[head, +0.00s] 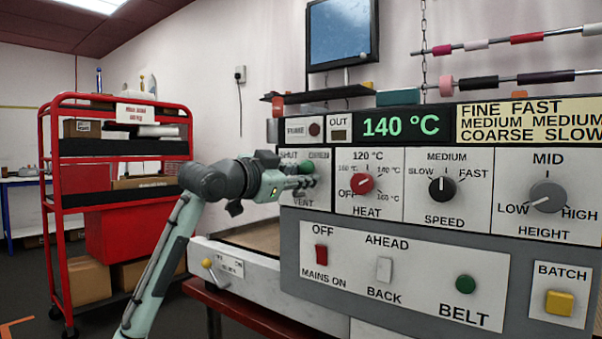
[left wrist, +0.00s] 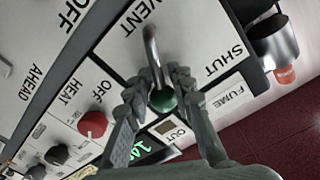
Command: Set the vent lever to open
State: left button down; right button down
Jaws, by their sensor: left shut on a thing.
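The vent lever is a bent metal rod (left wrist: 151,48) with a green knob (left wrist: 162,101) at its end, on the white vent panel. In the head view its green knob (head: 307,168) shows beneath the SHUT and OPEN labels, nearer OPEN. My left gripper (head: 304,180) reaches the panel from the left and is shut on the lever. In the left wrist view its two fingers (left wrist: 160,82) close around the rod by the knob. The SHUT label lies to the right there; the OPEN label is not seen. The lever's exact angle is hard to tell. My right gripper is not in view.
Right of the vent are the red heat knob (head: 362,183), the speed knob (head: 442,188) and the height knob (head: 547,197). Below are the mains switch (head: 321,255) and belt button (head: 465,284). A red shelf cart (head: 120,205) stands at the left.

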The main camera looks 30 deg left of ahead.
pick_arm(q)
jog(key=shift+r, duration=0.1)
dwell(0.4)
jog(key=c, duration=1.3)
grip_release()
jog(key=shift+d, duration=0.1)
jog(key=s+a, duration=0.1)
jog(key=s, duration=1.1)
jog(key=shift+a, duration=0.1)
